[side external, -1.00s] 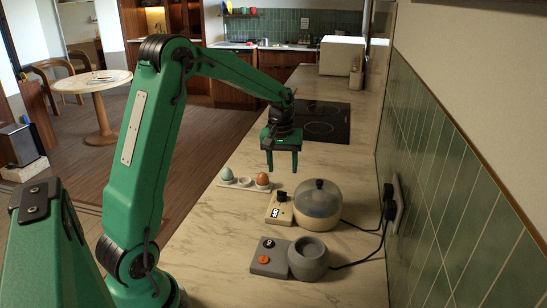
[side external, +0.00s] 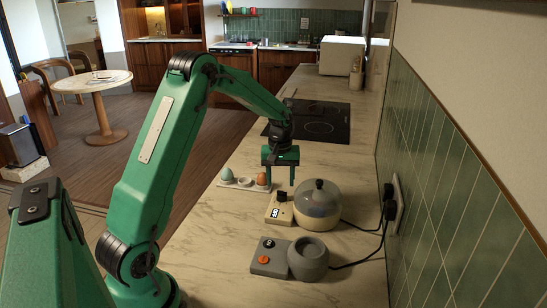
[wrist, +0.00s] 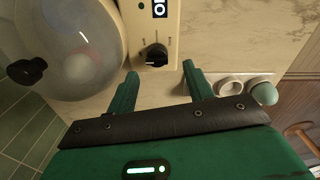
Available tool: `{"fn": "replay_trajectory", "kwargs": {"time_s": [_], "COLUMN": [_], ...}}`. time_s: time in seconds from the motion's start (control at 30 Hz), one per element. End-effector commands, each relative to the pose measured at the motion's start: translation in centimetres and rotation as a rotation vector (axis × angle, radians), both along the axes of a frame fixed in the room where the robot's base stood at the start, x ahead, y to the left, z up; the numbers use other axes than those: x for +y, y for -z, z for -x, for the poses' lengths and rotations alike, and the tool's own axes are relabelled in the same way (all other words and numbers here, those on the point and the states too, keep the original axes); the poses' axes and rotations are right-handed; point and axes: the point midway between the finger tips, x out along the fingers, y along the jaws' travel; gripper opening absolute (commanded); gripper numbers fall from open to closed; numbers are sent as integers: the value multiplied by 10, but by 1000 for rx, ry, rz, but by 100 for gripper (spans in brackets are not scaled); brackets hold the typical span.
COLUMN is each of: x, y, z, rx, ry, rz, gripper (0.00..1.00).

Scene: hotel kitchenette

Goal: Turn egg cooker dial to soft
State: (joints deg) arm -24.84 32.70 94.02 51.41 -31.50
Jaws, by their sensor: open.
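The egg cooker has a cream base (side external: 279,212) with a small display, and a clear domed lid (side external: 318,196) with a black knob on top. Its black dial (side external: 281,197) stands on the base. In the wrist view the dial (wrist: 155,55) has a pale pointer mark and lies just beyond the fingertips, between their lines. My gripper (side external: 280,186) is open and empty, pointing down above the dial. In the wrist view the fingers (wrist: 160,70) are spread wide and appear apart from the dial. The dial's setting labels are too small to read.
A grey appliance (side external: 308,260) with an orange button stands in front. Cords run to a wall outlet at right. The left front counter is clear.

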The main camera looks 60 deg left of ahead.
Motion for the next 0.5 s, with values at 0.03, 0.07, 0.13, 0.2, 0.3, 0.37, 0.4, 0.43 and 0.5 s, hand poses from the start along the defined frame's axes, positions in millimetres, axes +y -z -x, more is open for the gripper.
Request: {"fn": "replay_trajectory", "kwargs": {"time_s": [0.03,0.07,0.13,0.2,0.3,0.37,0.4,0.43,0.5], "x": [-1,-1,-1,-1,-2,-2,-2,-2,-2], "y": [7,11,20,28,38,42,44,45,47], "z": [0,0,0,-1,-1,-2,-2,-2,-2], "rx": [3,3,4,2,2,1,1,1,1], "ry": [0,0,0,0,0,0,0,0,0], "rz": [1,1,2,1,1,1,1,0,1], "gripper": [52,52,52,52,52,52,52,52,52]}}
